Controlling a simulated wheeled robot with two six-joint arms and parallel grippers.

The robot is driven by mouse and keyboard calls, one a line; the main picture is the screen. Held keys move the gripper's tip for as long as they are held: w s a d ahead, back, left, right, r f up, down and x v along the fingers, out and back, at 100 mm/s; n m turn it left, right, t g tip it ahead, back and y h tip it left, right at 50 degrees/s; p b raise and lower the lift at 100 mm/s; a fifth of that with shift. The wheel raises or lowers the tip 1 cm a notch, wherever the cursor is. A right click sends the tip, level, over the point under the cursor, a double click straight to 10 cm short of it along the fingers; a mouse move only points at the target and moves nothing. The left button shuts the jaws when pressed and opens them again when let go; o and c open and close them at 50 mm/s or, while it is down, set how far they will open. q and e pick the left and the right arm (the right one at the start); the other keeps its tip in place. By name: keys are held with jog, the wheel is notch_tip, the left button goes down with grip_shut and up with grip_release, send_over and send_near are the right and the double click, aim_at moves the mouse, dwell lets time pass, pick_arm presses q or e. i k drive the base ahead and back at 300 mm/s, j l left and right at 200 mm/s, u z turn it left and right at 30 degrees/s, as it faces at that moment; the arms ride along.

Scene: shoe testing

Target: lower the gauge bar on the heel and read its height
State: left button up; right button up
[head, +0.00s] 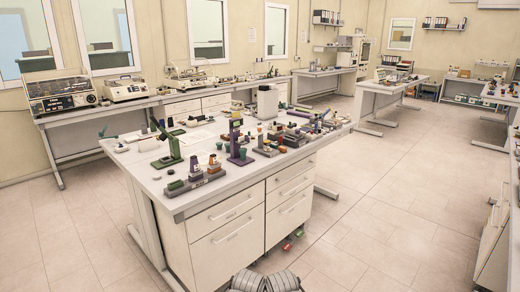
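I cannot make out for certain which thing is the gauge bar or the heel; everything on the table is small at this distance. A green upright stand (170,148) with a slanted arm stands on the left part of the central white table (215,202). A purple upright stand (238,143) with small coloured parts stands near the table's middle. A low grey block with small parts on it (196,183) sits at the near edge. Neither gripper shows. Grey ribbed parts at the bottom edge seem to be mine.
The table has drawer cabinets (228,235) below its near side. Many small tools crowd its top, with a white box (268,101) at the back. Benches with instruments (60,92) line the left wall. Tiled floor (385,215) is open to the right.

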aim_at(242, 141)
jog(key=i+z, duration=0.15)
jog(key=i, duration=0.3)
jog(key=i+j+z, duration=0.15)
jog(key=i, duration=0.3)
jog(key=i+j+z, duration=0.1)
jog(key=i, duration=0.35)
jog(key=i+j+z, duration=0.15)
jog(key=i, duration=0.3)
jog(key=i+j+z, duration=0.15)
jog(key=i+j, duration=0.15)
jog(key=i, duration=0.15)
